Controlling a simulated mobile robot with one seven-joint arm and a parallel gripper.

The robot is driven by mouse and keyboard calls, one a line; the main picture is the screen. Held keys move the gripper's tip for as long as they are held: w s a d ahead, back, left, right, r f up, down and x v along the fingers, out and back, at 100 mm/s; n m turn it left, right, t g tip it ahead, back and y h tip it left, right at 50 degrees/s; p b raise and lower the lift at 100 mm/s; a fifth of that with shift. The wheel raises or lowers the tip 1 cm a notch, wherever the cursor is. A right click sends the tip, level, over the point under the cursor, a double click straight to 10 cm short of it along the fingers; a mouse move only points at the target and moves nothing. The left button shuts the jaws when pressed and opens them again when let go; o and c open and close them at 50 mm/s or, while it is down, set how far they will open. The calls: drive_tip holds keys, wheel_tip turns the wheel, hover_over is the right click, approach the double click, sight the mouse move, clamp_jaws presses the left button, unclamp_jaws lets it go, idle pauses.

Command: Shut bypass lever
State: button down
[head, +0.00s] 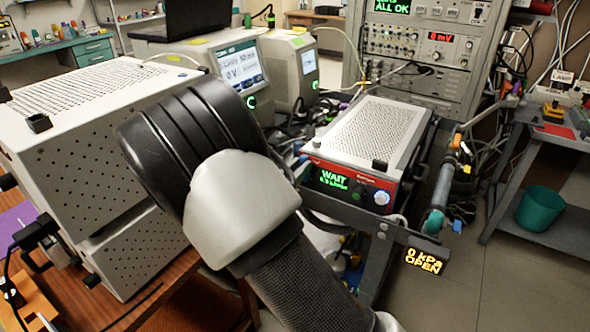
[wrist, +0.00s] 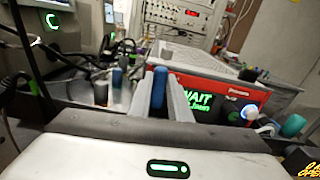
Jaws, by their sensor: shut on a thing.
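In the wrist view my gripper (wrist: 160,84) is shut on an upright blue handle (wrist: 159,76), which stands between its two grey fingers. It looks like the bypass lever, but no label on it is readable. Its lower part is hidden behind my gripper. In the head view my black and white arm covers the gripper and the handle. A small display (head: 424,260) at the front right of the cart reads "0 kPa OPEN".
A red-fronted unit (head: 350,184) showing "WAIT" sits on the cart just beyond my arm. Perforated white boxes (head: 95,110) stand close on the left. A teal bin (head: 540,208) is on the right.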

drive_tip(key=shift+s+d+m, duration=0.15)
drive_tip(key=shift+m, duration=0.25)
drive_tip(key=c, duration=1.6)
unclamp_jaws()
drive_tip(key=shift+c, duration=0.2)
drive_tip(key=shift+s, duration=0.1)
drive_tip(key=p+v, duration=0.2)
drive_tip(key=v, duration=1.5)
drive_tip(key=shift+s, duration=0.1)
